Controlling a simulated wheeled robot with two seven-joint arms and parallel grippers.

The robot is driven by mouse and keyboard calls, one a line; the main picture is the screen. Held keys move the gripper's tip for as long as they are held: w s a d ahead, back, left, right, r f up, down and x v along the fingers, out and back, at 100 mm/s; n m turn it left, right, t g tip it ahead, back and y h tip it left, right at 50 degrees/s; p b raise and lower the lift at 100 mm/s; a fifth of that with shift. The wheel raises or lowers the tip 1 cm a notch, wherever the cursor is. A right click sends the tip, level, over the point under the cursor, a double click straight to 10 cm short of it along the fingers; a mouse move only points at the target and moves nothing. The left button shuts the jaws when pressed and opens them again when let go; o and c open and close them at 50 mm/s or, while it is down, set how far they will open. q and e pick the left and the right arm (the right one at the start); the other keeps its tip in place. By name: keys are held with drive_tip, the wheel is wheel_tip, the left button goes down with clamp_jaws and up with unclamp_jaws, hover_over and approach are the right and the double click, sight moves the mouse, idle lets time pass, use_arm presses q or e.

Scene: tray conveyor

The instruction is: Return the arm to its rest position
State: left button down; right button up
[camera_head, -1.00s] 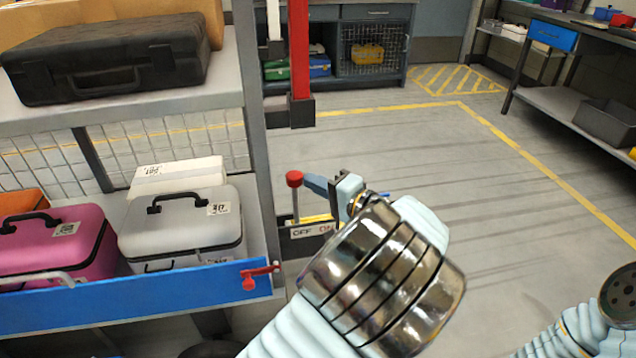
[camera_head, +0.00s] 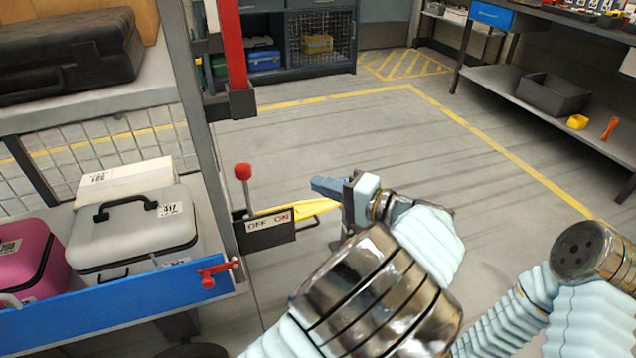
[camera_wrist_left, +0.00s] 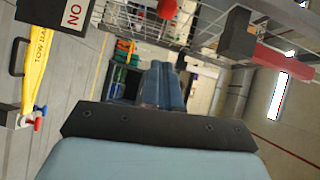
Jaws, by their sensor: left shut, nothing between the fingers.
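My left gripper (camera_head: 328,187) is shut and empty. In the head view its blue-grey fingers point left, in open air to the right of the OFF/ON lever box (camera_head: 266,230). The lever's red knob (camera_head: 243,171) stands up above the box. In the left wrist view the two closed fingers (camera_wrist_left: 162,88) lie side by side, with nothing between them. My right arm shows only in part at the lower right of the head view; its gripper is out of view.
A tray rack stands at the left, with a blue front bar (camera_head: 110,306), a grey case (camera_head: 130,240), a pink case (camera_head: 28,262) and a black case (camera_head: 68,58). A yellow tow bar (camera_head: 300,209) lies behind the lever box. The floor beyond is clear. A workbench stands at the upper right.

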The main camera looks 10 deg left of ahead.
use_arm(q)
drive_tip(key=s+a+f+m+g+h, duration=0.1)
drive_tip(key=s+a+f+g+h, duration=0.1)
drive_tip(key=f, duration=0.7)
drive_tip(key=s+a+f+m+g+h, duration=0.1)
drive_tip(key=a+f+g+h, duration=0.15)
drive_tip(key=f, duration=0.65)
drive_tip(key=s+a+f+m+g+h, duration=0.1)
drive_tip(key=s+a+f+h, duration=0.15)
drive_tip(key=f, duration=0.55)
drive_tip(key=s+d+f+n+h, duration=0.3)
drive_tip(key=s+f+h, duration=0.3)
drive_tip(key=s+f, duration=0.1)
drive_tip(key=s+d+f+n+h, duration=0.4)
drive_tip(key=s+f+h, duration=0.3)
drive_tip(key=f, duration=0.1)
drive_tip(key=shift+s+d+f+n, duration=0.15)
drive_tip(key=shift+d+f+n, duration=0.1)
drive_tip(key=shift+f+n, duration=0.1)
